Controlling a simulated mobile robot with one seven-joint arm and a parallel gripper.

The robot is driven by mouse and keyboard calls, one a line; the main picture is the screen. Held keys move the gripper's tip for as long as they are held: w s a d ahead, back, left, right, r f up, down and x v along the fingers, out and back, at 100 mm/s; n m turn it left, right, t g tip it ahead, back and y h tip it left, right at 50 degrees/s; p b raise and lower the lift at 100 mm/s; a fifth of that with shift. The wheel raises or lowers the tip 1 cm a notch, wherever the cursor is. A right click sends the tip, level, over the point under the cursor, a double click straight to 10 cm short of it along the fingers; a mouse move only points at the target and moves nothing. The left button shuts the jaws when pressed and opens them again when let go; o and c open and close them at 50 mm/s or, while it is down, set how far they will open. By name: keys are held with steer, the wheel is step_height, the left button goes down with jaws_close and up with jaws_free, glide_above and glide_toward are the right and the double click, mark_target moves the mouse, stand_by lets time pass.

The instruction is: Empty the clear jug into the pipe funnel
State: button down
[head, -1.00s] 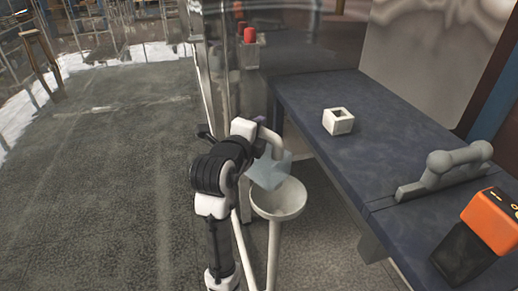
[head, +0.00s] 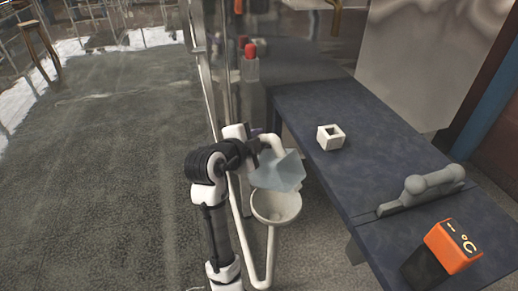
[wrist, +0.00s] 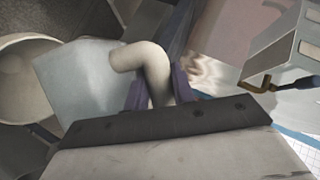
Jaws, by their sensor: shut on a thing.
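The clear jug (head: 281,172) is a pale bluish see-through vessel with a thick cream handle (head: 271,142). It looks tilted, just above the white pipe funnel (head: 276,208) and overlapping its back rim in the head view. My gripper (head: 256,146) is shut on the handle. In the wrist view the purple fingers (wrist: 156,98) close around the handle, the jug body (wrist: 82,82) is at left, and the funnel bowl (wrist: 22,75) is partly behind it. I cannot tell what is inside the jug, and no pouring stream is visible.
A dark blue table (head: 330,178) stands to the right, bearing a white hollow cube (head: 330,137), a grey handle-like fixture (head: 422,191) and an orange-and-black device (head: 453,246). A glass panel with a red-topped item (head: 250,52) is behind. Open floor lies left.

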step_height(320, 180, up, 3)
steer(key=n+g+h+p, duration=0.1)
steer(key=p, duration=0.2)
steer(key=n+p, duration=0.2)
steer(key=p, duration=0.2)
steer(key=shift+f+g+h, duration=0.2)
steer(key=shift+g+h, duration=0.2)
steer(key=n+p, duration=0.1)
steer(key=p, duration=0.1)
steer(key=r+n+g+h+p, duration=0.1)
steer(key=n+p, duration=0.1)
steer(key=p, duration=0.1)
steer(key=shift+r+g+h+p, duration=0.2)
steer(key=shift+g+h+p, duration=0.1)
steer(key=shift+n+p, duration=0.3)
steer(key=shift+p, duration=0.2)
steer(key=shift+n+g+h, duration=0.3)
steer(key=shift+n+h, duration=0.1)
steer(key=shift+h, duration=0.1)
steer(key=shift+f, duration=0.1)
steer(key=shift+a, duration=0.1)
